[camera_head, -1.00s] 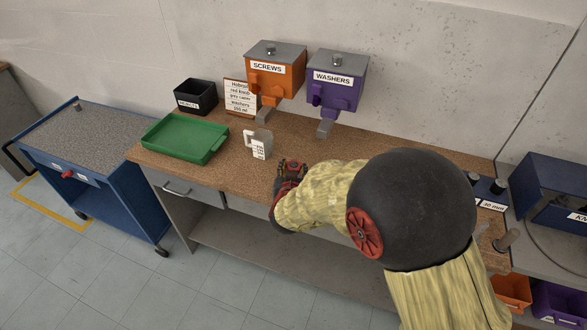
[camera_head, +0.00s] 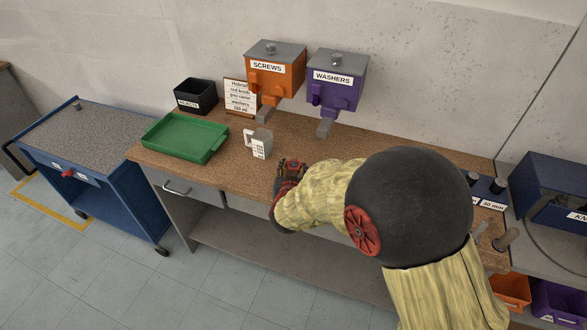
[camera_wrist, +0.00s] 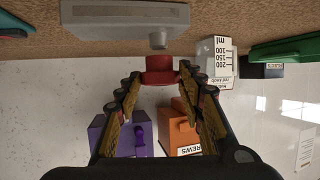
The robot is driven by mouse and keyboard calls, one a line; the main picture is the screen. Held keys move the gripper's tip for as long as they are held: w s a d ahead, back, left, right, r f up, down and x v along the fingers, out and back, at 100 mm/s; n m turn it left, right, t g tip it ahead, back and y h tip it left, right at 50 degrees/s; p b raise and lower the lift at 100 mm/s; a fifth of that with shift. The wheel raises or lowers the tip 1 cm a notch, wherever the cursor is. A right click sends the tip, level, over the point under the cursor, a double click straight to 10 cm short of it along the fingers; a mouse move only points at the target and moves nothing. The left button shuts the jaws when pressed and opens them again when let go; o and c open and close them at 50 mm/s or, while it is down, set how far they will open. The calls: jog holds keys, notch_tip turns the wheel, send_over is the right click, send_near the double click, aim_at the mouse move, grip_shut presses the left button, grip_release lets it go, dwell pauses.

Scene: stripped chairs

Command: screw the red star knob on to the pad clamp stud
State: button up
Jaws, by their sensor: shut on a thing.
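My gripper (camera_wrist: 160,82) is shut on the red star knob (camera_wrist: 160,68), which sits between the fingertips in the wrist view. Just beyond the knob is a short grey stud (camera_wrist: 158,42) at the edge of a flat grey block (camera_wrist: 120,18), apparently the pad clamp. Knob and stud look nearly in line and very close; I cannot tell whether they touch or the thread is engaged. In the head view my gripper (camera_head: 290,172) is over the bench, right of the measuring jug, and my arm hides much of the area around it.
On the bench (camera_head: 232,178) stand a clear measuring jug (camera_head: 260,142), a green tray (camera_head: 180,145) and a black bin (camera_head: 195,98). Orange screws (camera_head: 272,78) and purple washers (camera_head: 335,82) dispensers hang on the wall behind. A blue cart (camera_head: 110,165) stands left.

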jog(key=shift+f+b, duration=0.75)
jog(key=shift+f, duration=0.4)
jog(key=o, duration=1.2)
